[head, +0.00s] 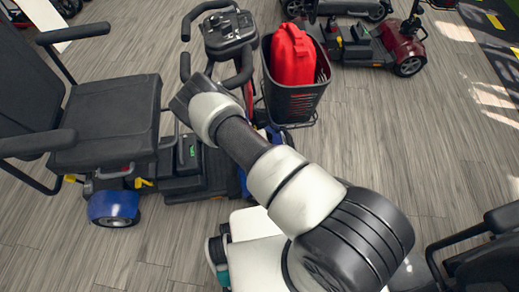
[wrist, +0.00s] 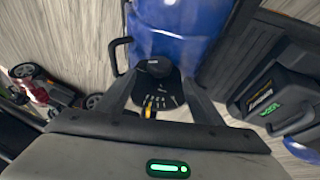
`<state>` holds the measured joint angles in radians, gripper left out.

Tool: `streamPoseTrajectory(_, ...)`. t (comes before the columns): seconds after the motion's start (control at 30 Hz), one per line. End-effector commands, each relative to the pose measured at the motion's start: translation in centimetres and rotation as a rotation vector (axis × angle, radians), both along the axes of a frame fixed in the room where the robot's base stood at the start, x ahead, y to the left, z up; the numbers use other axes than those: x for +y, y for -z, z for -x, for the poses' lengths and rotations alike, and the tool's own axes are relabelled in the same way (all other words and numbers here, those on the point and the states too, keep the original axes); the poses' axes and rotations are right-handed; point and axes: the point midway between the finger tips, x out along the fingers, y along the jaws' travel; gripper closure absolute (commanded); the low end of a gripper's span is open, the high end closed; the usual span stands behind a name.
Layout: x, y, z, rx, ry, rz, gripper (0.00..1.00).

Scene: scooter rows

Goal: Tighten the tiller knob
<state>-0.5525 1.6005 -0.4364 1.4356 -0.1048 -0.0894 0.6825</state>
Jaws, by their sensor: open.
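In the wrist view my gripper (wrist: 161,82) is open, with one dark finger on each side of a black part (wrist: 156,72). This part has white marks and a small yellow lever (wrist: 149,108), and sits at the end of a blue cover (wrist: 175,28). I cannot tell whether it is the tiller knob or whether the fingers touch it. In the head view my gripper (head: 184,100) is left of the scooter's tiller (head: 230,36), above the scooter's deck. Its fingertips are hidden there, and no tiller knob can be made out.
A battery box (wrist: 272,98) is at right in the wrist view. A red scooter (head: 395,44) stands behind.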

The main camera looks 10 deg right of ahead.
Motion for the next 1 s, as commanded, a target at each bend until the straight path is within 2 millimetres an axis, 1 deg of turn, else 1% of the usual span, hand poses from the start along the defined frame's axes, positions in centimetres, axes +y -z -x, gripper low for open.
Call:
streamPoseTrajectory(0.03, -0.4, 1.5, -0.4, 0.001, 0.002, 0.001, 0.39)
streamPoseTrajectory(0.1, -0.8, 2.9, -1.0, 0.001, 0.001, 0.000, 0.39)
streamPoseTrajectory(0.3, -1.7, 6.2, -2.4, 0.001, 0.001, 0.000, 0.39)
streamPoseTrajectory(0.4, -1.9, 7.3, -2.9, 0.000, 0.001, -0.001, 0.39)
streamPoseTrajectory(0.57, -2.2, 8.2, -3.3, 0.002, 0.001, 0.000, 0.39)
streamPoseTrajectory(0.87, -2.2, 8.3, -3.5, 0.001, 0.000, 0.000, 0.39)
streamPoseTrajectory(0.97, -2.2, 8.2, -3.5, 0.001, 0.001, 0.000, 0.54)
streamPoseTrajectory(1.0, -2.2, 8.2, -3.5, 0.001, 0.001, 0.000, 0.61)
